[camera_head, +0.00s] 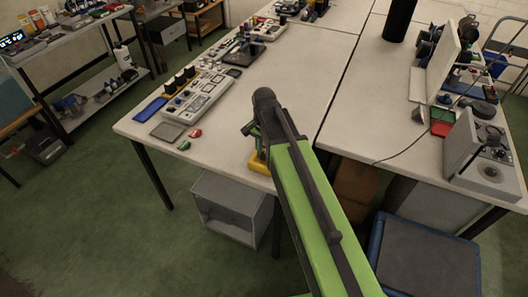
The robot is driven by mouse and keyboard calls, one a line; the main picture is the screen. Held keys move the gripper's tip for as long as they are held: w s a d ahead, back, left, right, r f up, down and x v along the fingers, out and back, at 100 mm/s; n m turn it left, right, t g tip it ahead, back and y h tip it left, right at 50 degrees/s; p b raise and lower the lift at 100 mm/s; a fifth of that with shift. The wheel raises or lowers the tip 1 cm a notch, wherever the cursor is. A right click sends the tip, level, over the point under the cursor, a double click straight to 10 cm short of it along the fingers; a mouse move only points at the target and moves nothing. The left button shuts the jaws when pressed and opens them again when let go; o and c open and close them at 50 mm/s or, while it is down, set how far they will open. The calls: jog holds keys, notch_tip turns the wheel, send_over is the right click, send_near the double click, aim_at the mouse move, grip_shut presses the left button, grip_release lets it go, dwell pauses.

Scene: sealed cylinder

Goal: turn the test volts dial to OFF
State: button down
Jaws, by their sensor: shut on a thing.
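My green arm reaches up from the bottom right to the front edge of the white table (150,125). My gripper (253,132) is at its dark end, over a yellow unit (257,162) at that edge. The gripper is shut on what seems to be the test volts dial. My arm and gripper hide the dial and most of the yellow unit, so I cannot read the dial's setting.
A panel with buttons (203,95), a blue tray (150,109), a grey pad (167,131) and small red and green pieces (195,133) lie left of my gripper. Grey equipment (480,155) stands at right. The middle of the table is clear.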

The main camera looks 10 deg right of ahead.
jog(key=n, duration=0.8)
jog(key=shift+n, duration=0.4)
jog(key=n, duration=0.8)
jog(key=shift+n, duration=0.5)
jog(key=c, duration=1.2)
grip_release()
jog(key=shift+o, duration=0.2)
